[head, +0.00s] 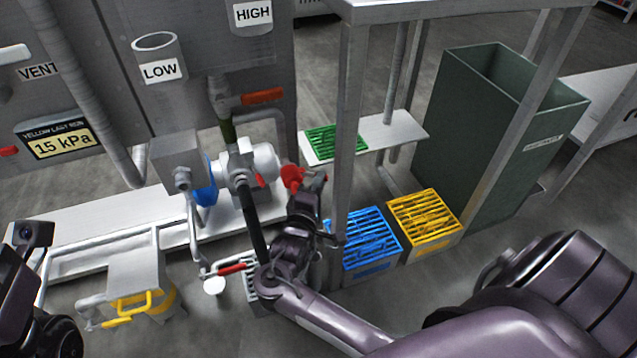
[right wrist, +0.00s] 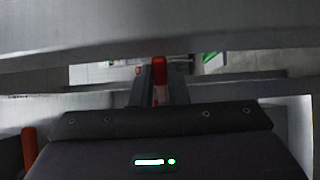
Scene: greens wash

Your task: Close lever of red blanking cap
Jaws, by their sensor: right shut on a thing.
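The red blanking cap (head: 290,177) sits at the right end of the white-and-grey pipe fitting in the head view. My right gripper (head: 312,183) is right beside it, with its body just below. In the right wrist view my right gripper's fingers (right wrist: 159,92) are shut on a narrow red piece, the lever (right wrist: 159,68), whose red end stands up between the fingertips. The lever's joint to the cap is hidden by the gripper. Part of my left arm shows at the left edge of the head view, but its fingertips are not visible.
A grey post (head: 348,130) stands close to the right of my gripper. Blue (head: 370,267), yellow (head: 437,250) and green (head: 337,141) crates lie beyond it. A dark green bin (head: 480,130) stands at the right. A grey pipe fitting (head: 240,170) is at the left.

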